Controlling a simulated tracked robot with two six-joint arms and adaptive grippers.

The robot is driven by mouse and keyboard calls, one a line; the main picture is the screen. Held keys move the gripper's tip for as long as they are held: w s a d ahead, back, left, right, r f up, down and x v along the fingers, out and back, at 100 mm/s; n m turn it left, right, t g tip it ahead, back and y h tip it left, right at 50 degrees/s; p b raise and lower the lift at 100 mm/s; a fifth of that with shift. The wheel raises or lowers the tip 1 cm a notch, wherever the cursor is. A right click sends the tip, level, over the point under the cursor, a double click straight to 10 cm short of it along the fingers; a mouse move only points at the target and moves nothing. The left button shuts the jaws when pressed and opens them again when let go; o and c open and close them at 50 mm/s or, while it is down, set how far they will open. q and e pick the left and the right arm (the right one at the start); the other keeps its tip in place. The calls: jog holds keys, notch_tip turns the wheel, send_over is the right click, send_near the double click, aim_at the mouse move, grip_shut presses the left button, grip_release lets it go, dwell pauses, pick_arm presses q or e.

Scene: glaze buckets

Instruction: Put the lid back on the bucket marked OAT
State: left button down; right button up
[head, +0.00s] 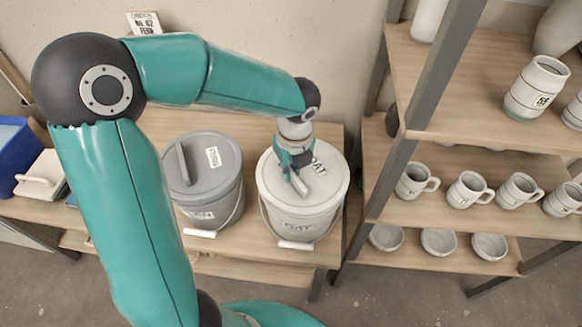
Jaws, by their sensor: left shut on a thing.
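The pale bucket marked OAT (300,224) stands upright on the wooden bench, right of the grey bucket. Its pale lid (330,184), also lettered OAT, lies over the bucket's mouth and looks level. I cannot tell whether it is fully seated on the rim. My left gripper (297,178) reaches down from above and is shut on the lid's handle. The gripper hides most of the handle and part of the lid's lettering. My right gripper is not in view.
A grey bucket (203,214) with its grey lid (215,178) on stands close on the left. A shelf unit (455,150) with mugs, bowls and jars rises close on the right. A blue bin (14,150) and a white block-like object (42,174) sit at far left.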

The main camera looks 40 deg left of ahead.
pick_arm(q)
jog(key=c, duration=1.1)
grip_release()
jog(key=o, duration=0.5)
jog(key=shift+c, duration=0.2)
jog(key=shift+r+p, duration=3.25)
jog(key=shift+r, duration=0.25)
grip_shut()
